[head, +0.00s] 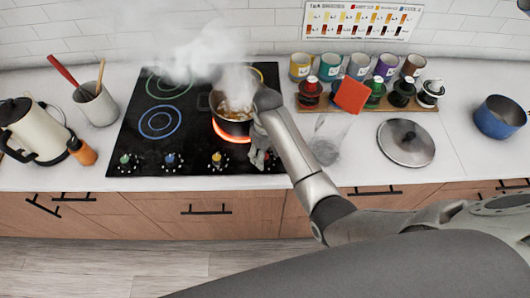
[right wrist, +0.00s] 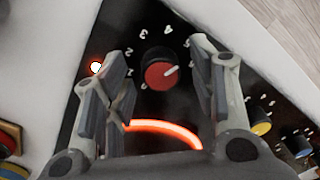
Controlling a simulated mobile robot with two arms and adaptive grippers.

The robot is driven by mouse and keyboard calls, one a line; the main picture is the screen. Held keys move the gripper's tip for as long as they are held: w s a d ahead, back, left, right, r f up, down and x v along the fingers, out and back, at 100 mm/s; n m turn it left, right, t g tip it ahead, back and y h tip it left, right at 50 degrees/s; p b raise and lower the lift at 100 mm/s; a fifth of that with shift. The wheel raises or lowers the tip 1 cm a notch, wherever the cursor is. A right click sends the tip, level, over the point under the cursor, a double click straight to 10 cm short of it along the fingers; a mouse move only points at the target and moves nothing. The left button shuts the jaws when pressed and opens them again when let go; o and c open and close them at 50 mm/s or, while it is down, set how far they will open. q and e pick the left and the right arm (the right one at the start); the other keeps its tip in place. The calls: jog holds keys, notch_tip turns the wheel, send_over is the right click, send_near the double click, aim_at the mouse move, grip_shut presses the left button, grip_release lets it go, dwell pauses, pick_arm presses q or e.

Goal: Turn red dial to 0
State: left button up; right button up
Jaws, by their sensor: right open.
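The red dial (right wrist: 160,72) shows in the right wrist view on the black cooktop (head: 140,113). White numbers are printed around it. Its white pointer line is aimed right and slightly up in that view; the number it marks is not clear. My right gripper (right wrist: 160,85) is open, with one finger on each side of the dial. I cannot tell whether the fingers touch it. In the head view the right gripper (head: 264,158) is at the cooktop's front right and hides the dial. My left gripper is not in view.
A steaming pot (head: 232,125) stands on a glowing red burner beside my right gripper. Other dials (head: 170,161) line the cooktop's front edge. A pot lid (head: 405,143) and a blue pot (head: 499,118) are at right; a kettle (head: 35,130) is at left.

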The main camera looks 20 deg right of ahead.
jog(key=shift+a+f, duration=0.1)
jog(key=shift+f, duration=0.05)
jog(key=c, duration=1)
